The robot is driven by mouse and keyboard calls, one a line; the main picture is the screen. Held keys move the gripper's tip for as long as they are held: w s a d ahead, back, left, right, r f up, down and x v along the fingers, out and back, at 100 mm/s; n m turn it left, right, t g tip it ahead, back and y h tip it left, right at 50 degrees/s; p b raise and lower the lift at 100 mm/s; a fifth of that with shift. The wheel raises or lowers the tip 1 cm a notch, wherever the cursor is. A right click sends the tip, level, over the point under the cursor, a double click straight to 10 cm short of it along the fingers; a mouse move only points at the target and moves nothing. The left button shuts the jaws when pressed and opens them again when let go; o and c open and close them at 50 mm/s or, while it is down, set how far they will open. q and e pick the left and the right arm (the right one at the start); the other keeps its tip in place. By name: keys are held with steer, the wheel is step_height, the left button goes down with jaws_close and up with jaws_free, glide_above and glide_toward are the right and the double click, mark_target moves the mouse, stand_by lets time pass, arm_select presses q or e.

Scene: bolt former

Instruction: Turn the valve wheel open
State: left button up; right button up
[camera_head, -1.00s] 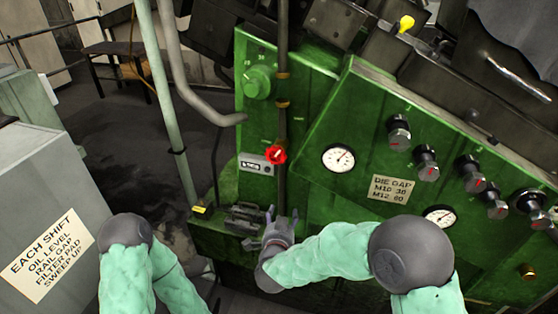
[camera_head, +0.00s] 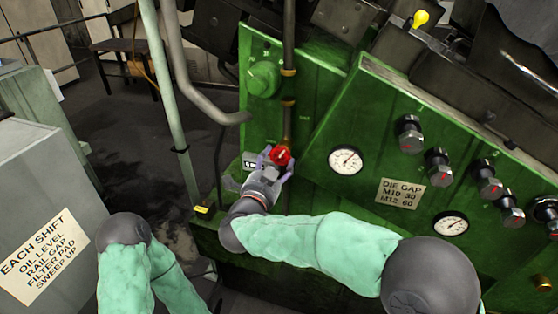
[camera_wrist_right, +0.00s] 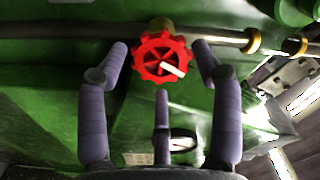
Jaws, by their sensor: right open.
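The red valve wheel (camera_head: 280,155) sits on a thin vertical pipe on the green machine panel. In the right wrist view the valve wheel (camera_wrist_right: 161,57) has a scalloped rim and a white mark on its face. My right gripper (camera_head: 269,163) is just below and in front of the wheel. In the right wrist view the fingers of my right gripper (camera_wrist_right: 160,60) are spread, one on each side of the wheel, with gaps visible, and a third finger below it. The gripper is empty. My left arm shows at the lower left, but its gripper is out of view.
A green round knob (camera_head: 263,79) is above the wheel. A pale vertical pipe (camera_head: 170,95) and a grey cabinet (camera_head: 40,190) stand to the left.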

mark_target(279, 157)
steer(key=shift+x, duration=1.55)
steer(key=c, duration=0.9)
steer(key=shift+o, duration=0.2)
